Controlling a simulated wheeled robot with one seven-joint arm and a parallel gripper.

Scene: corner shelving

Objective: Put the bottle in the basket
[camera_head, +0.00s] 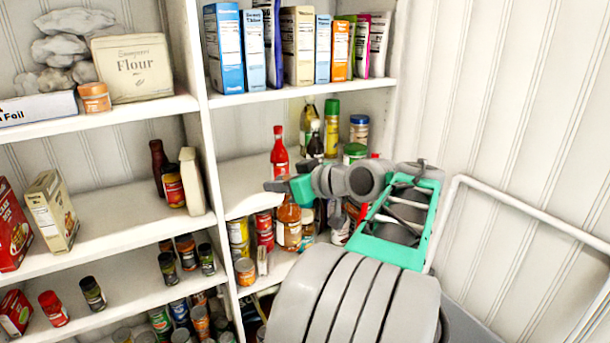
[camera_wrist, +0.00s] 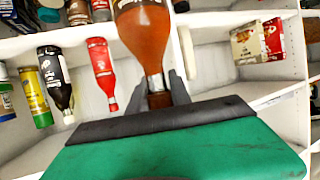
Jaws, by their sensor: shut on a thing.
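The bottle (camera_head: 288,228) holds orange-brown sauce and stands out in front of the lower right shelves. My gripper (camera_head: 286,189) is just above it, over its neck. In the wrist view the bottle (camera_wrist: 143,30) appears upside down, with its neck between the two dark fingers of my gripper (camera_wrist: 160,92), which are shut on it. I cannot tell whether its base is clear of the shelf. No basket can be made out for certain. A white tubular frame (camera_head: 530,213) runs along the right side, and I cannot tell what it belongs to.
A red bottle (camera_head: 279,152) and other bottles stand on the shelf behind my gripper. Cans and jars (camera_head: 239,232) crowd the shelf beside the bottle. An upright shelf post (camera_head: 208,150) is to the left. Boxes (camera_head: 298,45) line the shelf above.

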